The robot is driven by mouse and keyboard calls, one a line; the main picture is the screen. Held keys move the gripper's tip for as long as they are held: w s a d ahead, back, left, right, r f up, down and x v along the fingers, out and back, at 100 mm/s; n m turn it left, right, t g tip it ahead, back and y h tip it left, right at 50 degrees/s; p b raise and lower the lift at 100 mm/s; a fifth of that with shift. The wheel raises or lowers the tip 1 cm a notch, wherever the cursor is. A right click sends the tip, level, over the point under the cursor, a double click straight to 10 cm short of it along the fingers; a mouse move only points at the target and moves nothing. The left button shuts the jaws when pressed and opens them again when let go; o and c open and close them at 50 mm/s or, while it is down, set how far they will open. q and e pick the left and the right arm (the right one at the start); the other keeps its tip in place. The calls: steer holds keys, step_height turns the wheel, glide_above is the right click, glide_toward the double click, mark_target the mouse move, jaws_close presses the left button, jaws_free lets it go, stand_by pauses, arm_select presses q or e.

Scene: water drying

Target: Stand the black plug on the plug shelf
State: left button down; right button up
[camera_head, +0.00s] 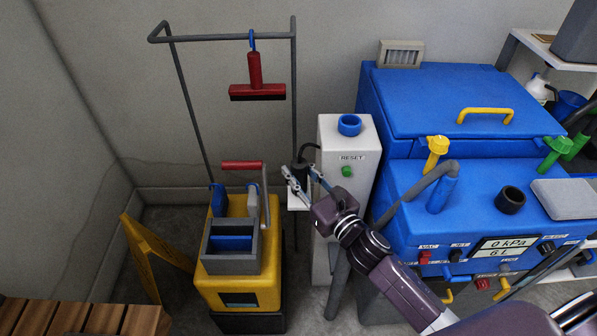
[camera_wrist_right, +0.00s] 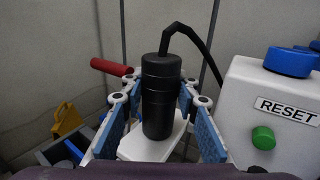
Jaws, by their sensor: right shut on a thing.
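The black plug (camera_head: 301,173) is upright, with a black cable rising from its top and bending right toward the white RESET box. It also shows in the right wrist view (camera_wrist_right: 160,92). My right gripper (camera_head: 303,180) is shut on the plug, with a blue-padded finger on each side. The small white plug shelf (camera_head: 298,207) is directly below the plug, and its plate shows under the plug in the right wrist view (camera_wrist_right: 140,151). I cannot tell whether the plug's bottom touches the plate. My left gripper is not in view.
The white RESET box (camera_head: 333,180) with a green button (camera_head: 347,171) stands close to the right of the shelf. A yellow bucket cart (camera_head: 228,285) with a red handle (camera_head: 242,165) stands left. A large blue machine (camera_head: 400,205) fills the right side.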

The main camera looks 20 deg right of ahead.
steer(key=shift+f, duration=0.25)
steer(key=o, duration=1.2)
steer(key=shift+r, duration=0.1)
steer(key=shift+r, duration=0.2)
steer(key=shift+s+f, duration=0.1)
steer(key=shift+s, duration=0.2)
steer(key=shift+b+v, duration=1.1)
steer(key=shift+v, duration=4.65)
